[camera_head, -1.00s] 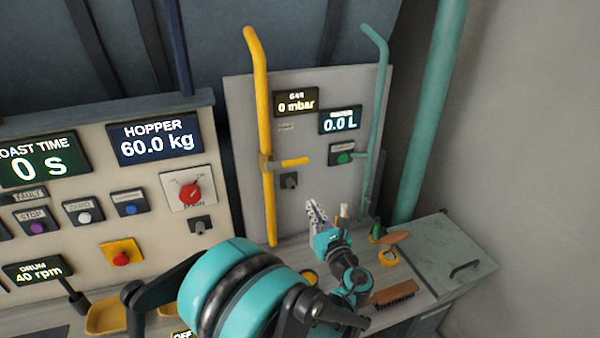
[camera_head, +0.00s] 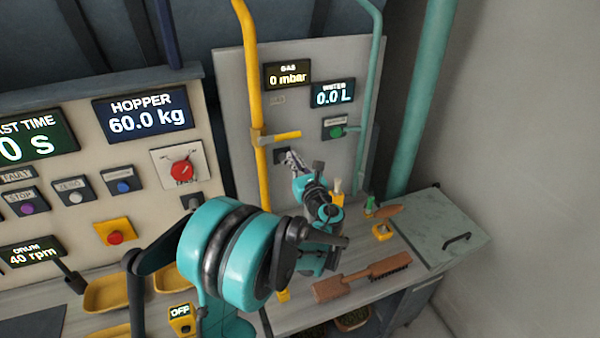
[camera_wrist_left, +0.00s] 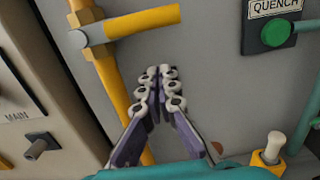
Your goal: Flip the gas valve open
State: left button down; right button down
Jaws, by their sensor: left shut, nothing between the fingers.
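The gas valve's yellow lever (camera_head: 284,135) sticks out level to the right from the yellow vertical pipe (camera_head: 254,100), under the display that reads GAS 0 mbar (camera_head: 288,75). In the left wrist view the lever (camera_wrist_left: 145,22) is at the top, joined to the pipe by a yellow fitting with a grey pivot. My left gripper (camera_head: 291,155) is shut and empty, a little below the lever and apart from it. In the left wrist view its fingertips (camera_wrist_left: 158,72) are together, in front of the grey panel. My right gripper is not in view.
A green QUENCH button (camera_wrist_left: 274,33) is to the right on the panel, beside a teal pipe (camera_head: 372,80). A console with a red knob (camera_head: 182,171) stands to the left. The bench below holds a wooden brush (camera_head: 360,277) and small items.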

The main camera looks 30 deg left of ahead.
aim_at(287, 136)
pick_arm(q)
notch_tip(287, 136, up, 4)
jog(key=shift+w+a+f, duration=0.15)
jog(key=shift+f, duration=0.05)
